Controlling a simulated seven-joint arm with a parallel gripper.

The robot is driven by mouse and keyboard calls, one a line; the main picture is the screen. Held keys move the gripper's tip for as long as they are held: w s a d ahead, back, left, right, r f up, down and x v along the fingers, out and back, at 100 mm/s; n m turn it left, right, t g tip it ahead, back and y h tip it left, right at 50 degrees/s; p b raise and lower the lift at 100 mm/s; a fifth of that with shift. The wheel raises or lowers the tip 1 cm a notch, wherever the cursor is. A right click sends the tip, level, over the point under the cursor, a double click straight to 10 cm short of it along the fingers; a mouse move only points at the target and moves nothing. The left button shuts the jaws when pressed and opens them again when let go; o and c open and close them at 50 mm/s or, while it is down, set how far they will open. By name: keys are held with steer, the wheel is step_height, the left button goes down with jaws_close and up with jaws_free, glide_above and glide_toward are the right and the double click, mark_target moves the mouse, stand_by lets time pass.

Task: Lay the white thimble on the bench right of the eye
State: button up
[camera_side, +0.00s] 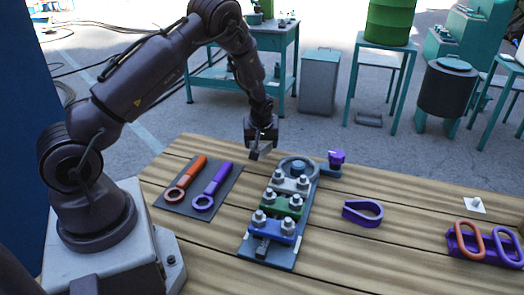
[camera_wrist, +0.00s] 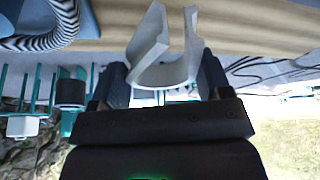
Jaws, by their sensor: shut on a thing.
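My gripper (camera_side: 260,152) is above the bench (camera_side: 215,235), just behind and left of the eye in the side view. In the wrist view my gripper (camera_wrist: 163,85) is shut on the white thimble (camera_wrist: 158,62), a pale curved piece with two upright arms and an open gap. In the side view the thimble is too small and shaded to make out clearly. The eye (camera_side: 299,167) is a grey loop at the far end of a blue-grey board (camera_side: 283,258). Its striped rope shows in the wrist view (camera_wrist: 48,38), apart from the thimble.
White, green (camera_side: 282,207) and blue clamps with bolts cross the board. A purple knob (camera_side: 336,158) stands beside the eye. A purple teardrop ring (camera_side: 362,213) lies right of the board. Two wrenches lie on a dark mat (camera_side: 226,190). A purple rack (camera_side: 462,243) holds orange and purple loops.

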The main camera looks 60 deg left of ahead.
mark_target(262, 160)
steer(key=shift+w+a+f, duration=0.1)
steer(key=shift+w+f, duration=0.05)
steer(key=shift+f, duration=0.75)
steer(key=shift+w+f, duration=0.1)
steer(key=shift+f, duration=0.8)
steer(key=shift+f, duration=0.15)
steer(key=o, duration=1)
steer(key=shift+o, duration=0.2)
